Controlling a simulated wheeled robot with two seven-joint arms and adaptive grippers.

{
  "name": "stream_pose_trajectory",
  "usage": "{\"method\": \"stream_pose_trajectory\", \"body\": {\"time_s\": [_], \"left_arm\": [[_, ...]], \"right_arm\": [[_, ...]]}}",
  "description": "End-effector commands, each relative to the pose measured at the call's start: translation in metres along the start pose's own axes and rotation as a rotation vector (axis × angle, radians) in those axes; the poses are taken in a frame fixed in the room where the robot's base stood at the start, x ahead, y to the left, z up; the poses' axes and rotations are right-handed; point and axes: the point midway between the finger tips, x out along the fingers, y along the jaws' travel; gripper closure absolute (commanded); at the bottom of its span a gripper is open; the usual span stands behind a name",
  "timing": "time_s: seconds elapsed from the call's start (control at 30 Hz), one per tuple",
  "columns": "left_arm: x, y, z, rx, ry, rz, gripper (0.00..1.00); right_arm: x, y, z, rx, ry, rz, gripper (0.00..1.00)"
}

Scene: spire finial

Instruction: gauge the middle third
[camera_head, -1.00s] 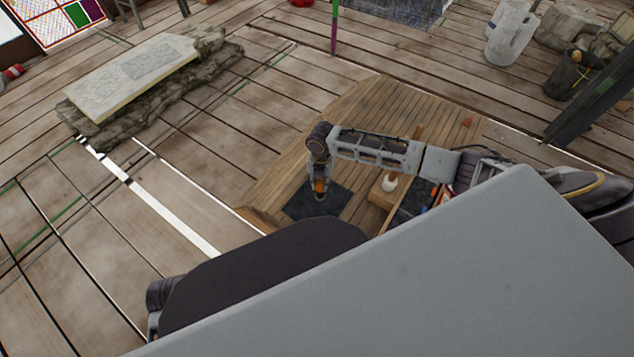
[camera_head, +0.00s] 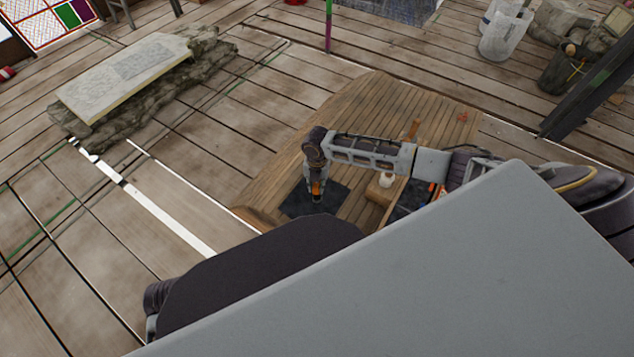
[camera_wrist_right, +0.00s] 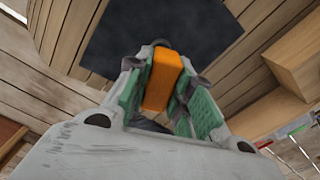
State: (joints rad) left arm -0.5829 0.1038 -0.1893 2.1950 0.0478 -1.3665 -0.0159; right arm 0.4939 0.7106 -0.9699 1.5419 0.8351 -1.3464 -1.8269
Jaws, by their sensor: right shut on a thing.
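My right gripper (camera_head: 316,196) hangs over the dark square mat (camera_head: 332,203) on the wooden platform. In the right wrist view my right gripper (camera_wrist_right: 162,95) is shut on an orange block-shaped thing (camera_wrist_right: 163,78), with a green-lined finger on each side of it. A dark rounded end (camera_wrist_right: 160,43) shows beyond the orange part, over the dark mat (camera_wrist_right: 205,28). I cannot tell whether that end touches the mat. My left gripper does not show. No marked thirds can be made out.
A wooden block with a pale round thing (camera_head: 386,181) stands right of the mat. A dark tray (camera_head: 409,196) with small coloured items lies beside it, partly hidden by my arm. A stone slab (camera_head: 130,75) lies far left. Buckets (camera_head: 506,35) stand far right.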

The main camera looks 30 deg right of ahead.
Motion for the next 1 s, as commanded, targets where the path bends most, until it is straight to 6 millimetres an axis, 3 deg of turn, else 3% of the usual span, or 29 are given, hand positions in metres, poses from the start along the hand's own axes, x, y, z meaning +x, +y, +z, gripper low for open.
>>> {"method": "stream_pose_trajectory", "body": {"time_s": [0.63,0.67,0.7,0.83,1.0], "left_arm": [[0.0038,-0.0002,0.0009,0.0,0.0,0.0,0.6],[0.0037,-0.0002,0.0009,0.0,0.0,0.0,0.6],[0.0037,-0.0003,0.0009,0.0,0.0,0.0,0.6],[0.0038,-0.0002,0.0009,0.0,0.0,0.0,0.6],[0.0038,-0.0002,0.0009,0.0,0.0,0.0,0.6]], "right_arm": [[0.0093,0.0003,0.0003,0.0,-0.001,0.001,1.0],[0.0093,0.0003,0.0003,0.0,-0.001,0.001,0.76],[0.0092,0.0003,0.0003,0.0,-0.001,0.001,0.71],[0.0093,0.0003,0.0003,0.0,-0.001,0.0,0.54],[0.0093,0.0002,0.0003,0.0,-0.001,0.0,0.52]]}}
